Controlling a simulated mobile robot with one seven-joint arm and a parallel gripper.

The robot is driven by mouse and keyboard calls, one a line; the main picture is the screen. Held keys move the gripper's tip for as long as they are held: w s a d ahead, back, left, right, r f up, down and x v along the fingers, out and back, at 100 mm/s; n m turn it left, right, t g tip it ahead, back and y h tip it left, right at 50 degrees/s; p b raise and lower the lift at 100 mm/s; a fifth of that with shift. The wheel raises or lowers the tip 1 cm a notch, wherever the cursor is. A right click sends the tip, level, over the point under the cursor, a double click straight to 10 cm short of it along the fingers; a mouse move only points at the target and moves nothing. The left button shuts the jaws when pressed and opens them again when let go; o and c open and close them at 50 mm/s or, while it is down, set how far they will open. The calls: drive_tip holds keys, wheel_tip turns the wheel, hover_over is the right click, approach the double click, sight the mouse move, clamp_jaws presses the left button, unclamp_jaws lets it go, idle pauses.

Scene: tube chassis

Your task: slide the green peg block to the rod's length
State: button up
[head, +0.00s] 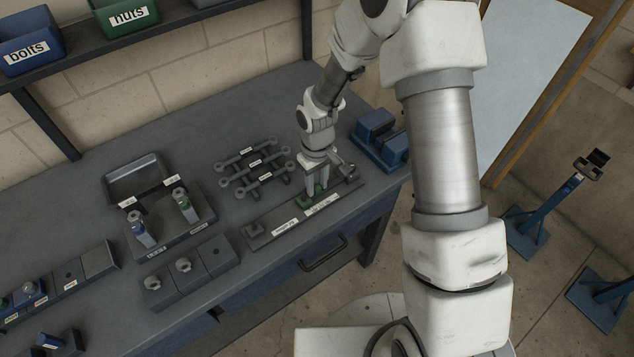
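The green peg block (304,203) sits low on a long dark fixture board (262,231) near the bench's front edge. My gripper (317,192) points down at the block, with its pale fingers reaching to it. The fingers and the small size hide whether they are closed on the block or just around it. Several dark rods with round ends (254,166) lie side by side on a holder left of my gripper, with small white labels. Two white labels lie along the front of the board. A dark end piece stands at the board's left end.
A blue vise-like block (379,138) stands close behind and right of my gripper. A caddy (172,232) with two bottle-like parts and a row of dark blocks (184,272) stand to the left. Bins of bolts (28,42) and nuts (127,22) are on the shelf.

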clamp_jaws()
idle(1.2)
